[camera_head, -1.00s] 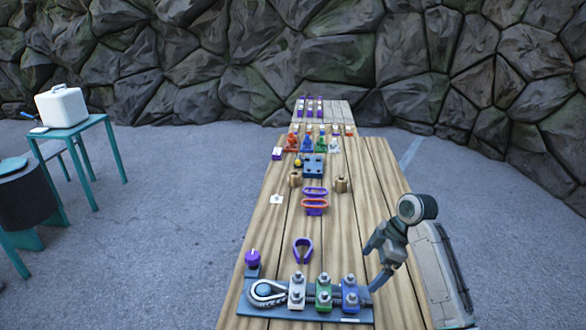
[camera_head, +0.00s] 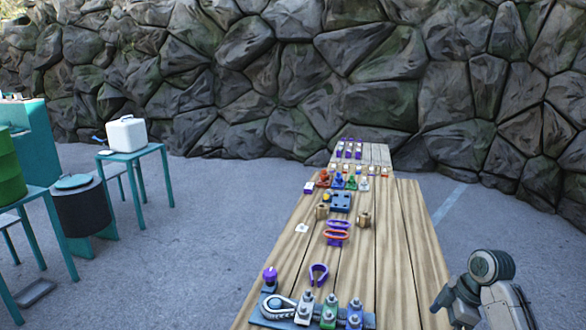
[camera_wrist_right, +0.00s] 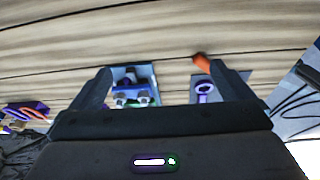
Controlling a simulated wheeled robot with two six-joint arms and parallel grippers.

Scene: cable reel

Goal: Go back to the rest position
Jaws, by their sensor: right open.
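My right gripper (camera_head: 446,300) is at the right edge of the long wooden table in the head view, apart from the objects on it. In the right wrist view my right gripper (camera_wrist_right: 168,85) is open, with nothing seen between its two fingers. A blue board (camera_head: 262,313) with a grey cable loop (camera_head: 279,307) and white, green and blue clamp blocks (camera_head: 329,312) lies at the near end of the table. A purple open ring (camera_head: 318,274) and a purple knob (camera_head: 270,276) are just beyond it. My left gripper is not in view.
The wooden table (camera_head: 400,240) runs away towards a rock wall, with small coloured parts along its middle and far end. To the left stand a teal table (camera_head: 140,153) with a white case (camera_head: 126,134), a dark drum (camera_head: 82,210) and a green barrel (camera_head: 10,170). The floor between is clear.

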